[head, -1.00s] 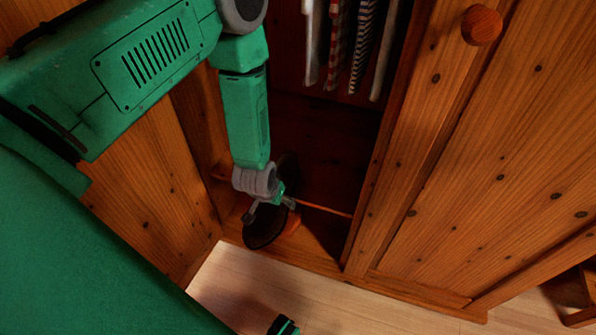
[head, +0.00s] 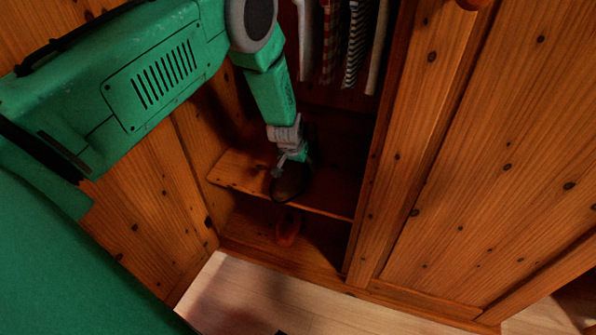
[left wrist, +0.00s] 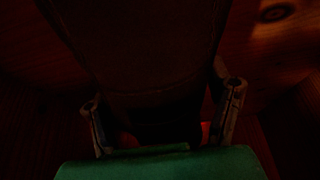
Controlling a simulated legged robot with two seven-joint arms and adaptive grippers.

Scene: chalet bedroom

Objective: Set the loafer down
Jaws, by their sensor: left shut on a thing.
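The dark brown loafer (head: 291,182) is in my left gripper (head: 290,160), inside the open wardrobe, at the shelf (head: 238,172). I cannot tell whether its sole touches the shelf. In the left wrist view the loafer (left wrist: 140,45) is a large dark shape between the two fingers of the left gripper (left wrist: 163,105), which is shut on it. That view is very dark and the shoe's far end is hard to make out. My right gripper is not in view.
An orange-red object (head: 288,228) stands on the wardrobe floor below the shelf. Several striped and plain garments (head: 355,45) hang above. The wardrobe's wooden upright (head: 385,190) bounds the opening on the right.

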